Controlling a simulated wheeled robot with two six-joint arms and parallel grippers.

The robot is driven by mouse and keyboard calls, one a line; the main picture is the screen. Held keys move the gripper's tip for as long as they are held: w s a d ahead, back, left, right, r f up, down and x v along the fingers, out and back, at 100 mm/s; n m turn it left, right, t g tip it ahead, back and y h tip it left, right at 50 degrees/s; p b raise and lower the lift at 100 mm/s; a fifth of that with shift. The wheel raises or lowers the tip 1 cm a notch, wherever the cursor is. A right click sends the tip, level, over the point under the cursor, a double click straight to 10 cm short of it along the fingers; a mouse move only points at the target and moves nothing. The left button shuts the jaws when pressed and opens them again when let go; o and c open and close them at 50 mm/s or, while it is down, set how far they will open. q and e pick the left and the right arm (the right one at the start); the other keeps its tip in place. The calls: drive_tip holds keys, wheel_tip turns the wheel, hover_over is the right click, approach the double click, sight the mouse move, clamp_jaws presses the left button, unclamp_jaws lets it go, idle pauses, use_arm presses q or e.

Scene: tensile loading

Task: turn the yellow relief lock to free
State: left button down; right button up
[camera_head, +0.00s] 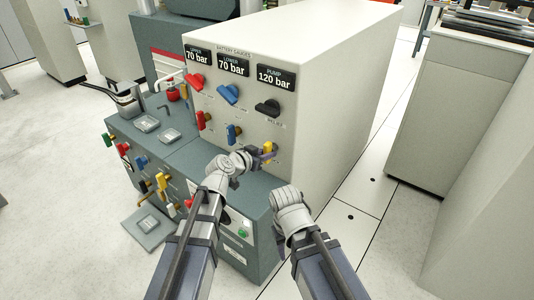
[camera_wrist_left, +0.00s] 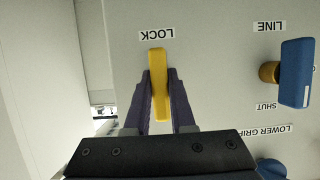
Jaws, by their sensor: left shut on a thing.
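The yellow relief lock (camera_head: 268,149) is a small lever on the front panel of the white console (camera_head: 330,80), below the black relief knob (camera_head: 267,107). In the left wrist view the yellow lock (camera_wrist_left: 158,70) stands nearly upright in the picture, close to the LOCK label. My left gripper (camera_head: 262,157) is at the lock, and its dark fingers (camera_wrist_left: 159,100) are shut on both sides of it. The lock's far end shows past the fingertips.
Red (camera_head: 194,81) and blue (camera_head: 228,94) knobs sit left of the relief knob. A blue line handle (camera_wrist_left: 296,72) is beside my left gripper. A grey-green bench (camera_head: 130,150) with valves extends left. Open floor (camera_head: 365,225) lies to the right.

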idle(0.4)
use_arm(q)
drive_tip(key=c, duration=0.8)
unclamp_jaws()
drive_tip(key=shift+o, duration=0.2)
drive_tip(key=p+v, duration=0.3)
drive_tip(key=v, duration=0.5)
drive_tip(key=shift+f, duration=0.15)
